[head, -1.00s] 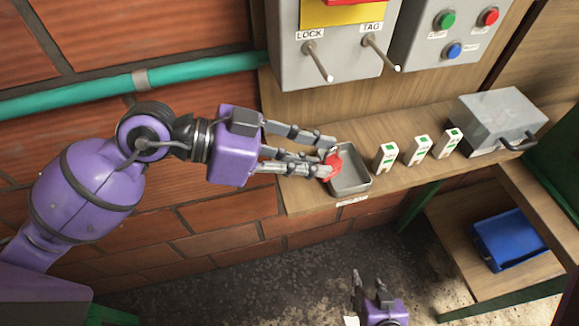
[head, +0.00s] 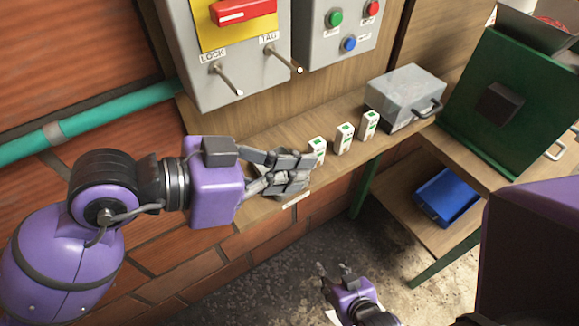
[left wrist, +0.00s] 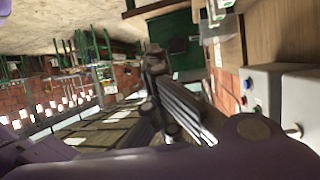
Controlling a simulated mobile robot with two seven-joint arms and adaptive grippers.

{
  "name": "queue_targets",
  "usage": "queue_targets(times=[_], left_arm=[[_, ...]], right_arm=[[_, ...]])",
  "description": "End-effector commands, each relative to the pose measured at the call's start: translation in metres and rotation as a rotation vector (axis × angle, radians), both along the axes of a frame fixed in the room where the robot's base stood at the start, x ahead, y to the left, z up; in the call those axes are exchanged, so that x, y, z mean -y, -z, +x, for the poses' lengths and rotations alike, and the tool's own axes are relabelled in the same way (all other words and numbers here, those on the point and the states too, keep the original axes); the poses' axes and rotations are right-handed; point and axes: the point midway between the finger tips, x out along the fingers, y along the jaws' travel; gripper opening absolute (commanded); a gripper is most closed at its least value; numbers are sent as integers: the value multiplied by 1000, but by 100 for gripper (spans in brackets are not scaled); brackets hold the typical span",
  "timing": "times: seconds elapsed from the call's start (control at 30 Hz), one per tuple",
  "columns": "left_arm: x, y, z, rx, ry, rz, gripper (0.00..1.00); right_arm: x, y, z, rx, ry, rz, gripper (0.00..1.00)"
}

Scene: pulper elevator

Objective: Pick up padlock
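My left gripper (head: 290,173) is at the front of the wooden shelf, over the small metal tray's spot, with its fingers curled in together. No red padlock shows in either view now; whether it is inside the curled fingers is hidden. The tray is mostly covered by the fingers. In the left wrist view the gripper's fingers (left wrist: 175,110) lie close together, blurred. My right gripper (head: 333,270) is low over the floor, its fingertips apart and empty.
Several white-and-green boxes (head: 344,138) stand just right of the left fingers. A grey toolbox (head: 405,95) sits farther right. The LOCK peg (head: 227,80) and TAG peg (head: 283,60) stick out above the shelf (head: 255,140). A blue bin (head: 447,197) stands on a lower shelf.

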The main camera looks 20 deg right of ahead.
Motion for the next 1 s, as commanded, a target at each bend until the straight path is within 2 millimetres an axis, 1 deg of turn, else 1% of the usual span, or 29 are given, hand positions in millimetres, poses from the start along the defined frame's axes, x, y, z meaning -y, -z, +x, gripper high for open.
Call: queue_targets(times=[0.03,0.07,0.63,1.0], left_arm=[[0,0,0,0,0,0,0],[0,0,0,0,0,0,4],[0,0,0,0,0,0,79],[0,0,0,0,0,0,80]], right_arm=[[0,0,0,1,0,0,40],[0,0,0,1,0,0,40],[-1,0,0,1,-1,1,40],[-2,0,-2,-2,4,5,40]])
